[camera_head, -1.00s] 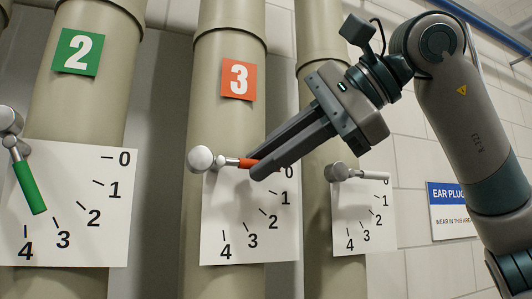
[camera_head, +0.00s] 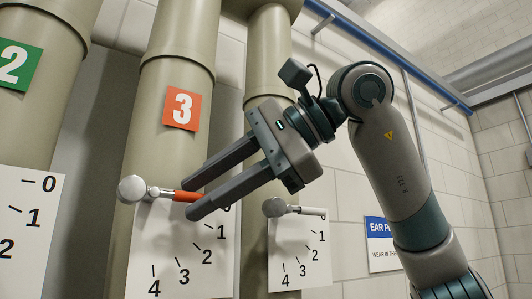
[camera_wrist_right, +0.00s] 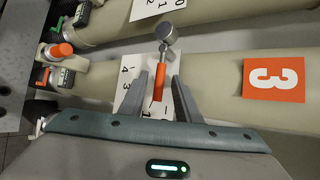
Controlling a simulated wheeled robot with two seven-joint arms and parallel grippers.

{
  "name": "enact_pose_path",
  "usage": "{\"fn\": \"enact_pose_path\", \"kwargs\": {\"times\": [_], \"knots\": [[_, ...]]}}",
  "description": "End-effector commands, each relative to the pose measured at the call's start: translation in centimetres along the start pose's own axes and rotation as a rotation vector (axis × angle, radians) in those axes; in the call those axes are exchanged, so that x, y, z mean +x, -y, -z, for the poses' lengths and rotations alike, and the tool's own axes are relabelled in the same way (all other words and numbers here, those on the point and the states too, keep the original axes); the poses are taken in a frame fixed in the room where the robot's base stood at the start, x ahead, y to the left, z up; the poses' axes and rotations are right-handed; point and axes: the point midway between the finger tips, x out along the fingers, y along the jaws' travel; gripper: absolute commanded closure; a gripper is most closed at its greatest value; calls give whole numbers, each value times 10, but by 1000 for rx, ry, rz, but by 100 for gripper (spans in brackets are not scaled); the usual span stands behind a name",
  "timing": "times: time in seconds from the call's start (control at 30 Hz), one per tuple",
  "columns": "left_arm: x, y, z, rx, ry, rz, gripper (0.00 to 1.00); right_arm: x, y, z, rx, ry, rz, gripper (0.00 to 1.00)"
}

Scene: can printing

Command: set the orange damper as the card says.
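The orange damper handle (camera_head: 188,196) sticks out from a round silver hub (camera_head: 132,189) on the pipe with the orange 3 sign (camera_head: 182,108). It points right, toward the top of its white 0-to-4 scale plate (camera_head: 140,250), where the 0 mark is hidden by my gripper. My right gripper (camera_head: 190,200) is open, its fingers on either side of the handle. The right wrist view shows the handle (camera_wrist_right: 159,82) between the two fingers, with gaps on both sides. My left gripper is not in view. No separate instruction card is seen.
A green 2 sign (camera_head: 14,64) and its scale plate (camera_head: 28,225) are on the left pipe. A pale handle (camera_head: 312,211) sits close by on the right pipe. A blue-and-white ear plug sign (camera_head: 382,242) hangs on the wall.

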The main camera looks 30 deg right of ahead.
Motion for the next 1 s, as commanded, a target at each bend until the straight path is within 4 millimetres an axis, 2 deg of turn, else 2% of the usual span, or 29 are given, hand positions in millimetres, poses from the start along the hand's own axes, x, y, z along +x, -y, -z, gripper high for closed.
{"fn": "enact_pose_path", "kwargs": {"times": [0.17,0.37,0.67,1.0], "knots": [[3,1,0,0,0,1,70,-7,0,0,1,1,1,70],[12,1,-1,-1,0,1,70,-29,-2,0,1,1,3,70],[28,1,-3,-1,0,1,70,-87,-2,0,0,1,3,70],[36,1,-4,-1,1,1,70,-151,0,0,0,0,2,70]]}}
